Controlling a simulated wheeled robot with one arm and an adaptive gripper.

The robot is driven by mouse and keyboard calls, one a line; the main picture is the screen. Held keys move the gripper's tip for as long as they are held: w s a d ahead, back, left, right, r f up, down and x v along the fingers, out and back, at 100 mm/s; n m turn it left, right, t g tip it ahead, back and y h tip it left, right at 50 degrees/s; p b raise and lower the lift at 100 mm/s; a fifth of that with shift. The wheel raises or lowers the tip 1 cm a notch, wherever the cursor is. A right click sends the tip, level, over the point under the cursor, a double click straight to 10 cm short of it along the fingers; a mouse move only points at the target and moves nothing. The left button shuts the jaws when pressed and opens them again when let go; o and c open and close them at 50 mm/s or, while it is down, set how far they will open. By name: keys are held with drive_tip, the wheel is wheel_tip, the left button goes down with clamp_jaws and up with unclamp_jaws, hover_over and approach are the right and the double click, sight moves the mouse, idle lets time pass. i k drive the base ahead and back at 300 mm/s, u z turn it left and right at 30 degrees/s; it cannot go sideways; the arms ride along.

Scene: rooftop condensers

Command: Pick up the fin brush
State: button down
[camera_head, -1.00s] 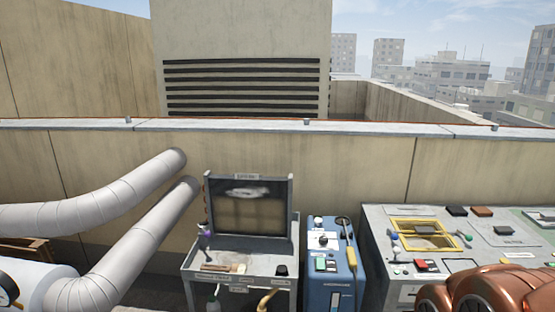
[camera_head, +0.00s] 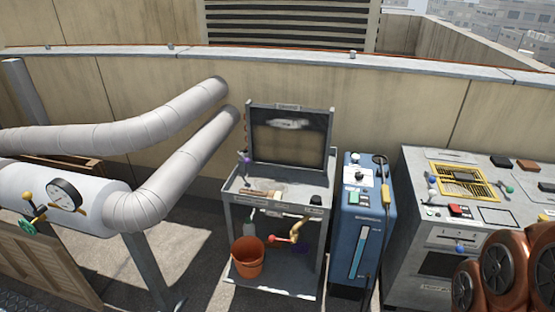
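A small brown-handled item with a paler end, which looks like the fin brush (camera_head: 259,193), lies on the top tray of the grey cart (camera_head: 283,204). It lies in front of the dark framed panel (camera_head: 290,139) that stands at the back of the cart. It is too small in this view to make out its bristles.
An orange bucket (camera_head: 247,258) stands on the cart's lower shelf. A blue unit (camera_head: 357,224) stands just right of the cart, then a grey console (camera_head: 425,209). Fat silver ducts (camera_head: 178,175) and a white tank (camera_head: 75,200) fill the left. Open floor shows left of the cart.

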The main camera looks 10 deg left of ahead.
sight(273, 194)
drive_tip(key=z, duration=0.55)
drive_tip(key=k, duration=0.65)
drive_tip(key=u, duration=0.05)
drive_tip(key=i, duration=1.1)
drive_tip(key=u, duration=1.35)
drive_tip(key=i, duration=0.95)
drive_tip(key=u, duration=1.45)
drive_tip(key=i, duration=0.2)
drive_tip(key=u, duration=0.15)
